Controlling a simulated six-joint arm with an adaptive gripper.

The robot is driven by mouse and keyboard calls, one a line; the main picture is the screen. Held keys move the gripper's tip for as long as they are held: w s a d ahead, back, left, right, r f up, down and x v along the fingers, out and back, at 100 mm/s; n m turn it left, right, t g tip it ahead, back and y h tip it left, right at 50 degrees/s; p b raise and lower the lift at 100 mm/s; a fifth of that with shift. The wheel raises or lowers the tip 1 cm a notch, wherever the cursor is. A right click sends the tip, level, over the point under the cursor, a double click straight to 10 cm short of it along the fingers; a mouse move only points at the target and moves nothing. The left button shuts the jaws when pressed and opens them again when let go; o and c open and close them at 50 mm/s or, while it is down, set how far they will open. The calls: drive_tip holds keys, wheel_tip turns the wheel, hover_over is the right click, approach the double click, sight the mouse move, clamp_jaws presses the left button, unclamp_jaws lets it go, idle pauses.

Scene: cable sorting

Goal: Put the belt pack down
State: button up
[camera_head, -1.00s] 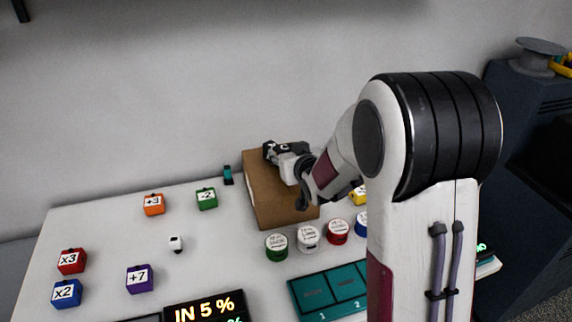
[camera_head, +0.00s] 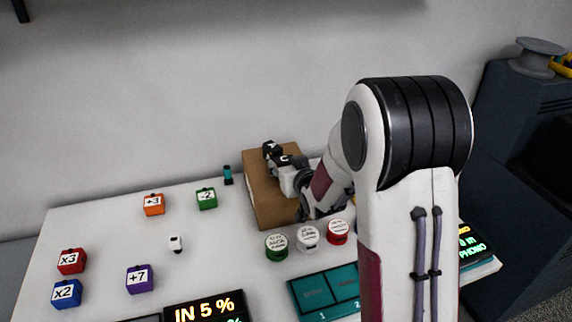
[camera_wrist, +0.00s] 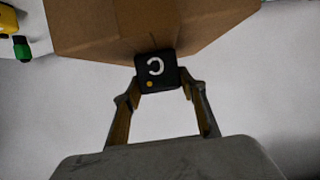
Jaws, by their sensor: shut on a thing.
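Round green (camera_head: 276,247), white (camera_head: 308,238) and red (camera_head: 337,232) containers stand in front of the box. A teal tray (camera_head: 325,291) lies nearer. Several coloured blocks, including a green one (camera_head: 206,198), are at left. The table (camera_head: 215,265) is clear around the small white item (camera_head: 176,244).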

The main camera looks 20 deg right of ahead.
drive_tip(key=shift+f, duration=0.1)
drive_tip(key=o, duration=1.2)
drive_tip(key=shift+v, duration=6.05)
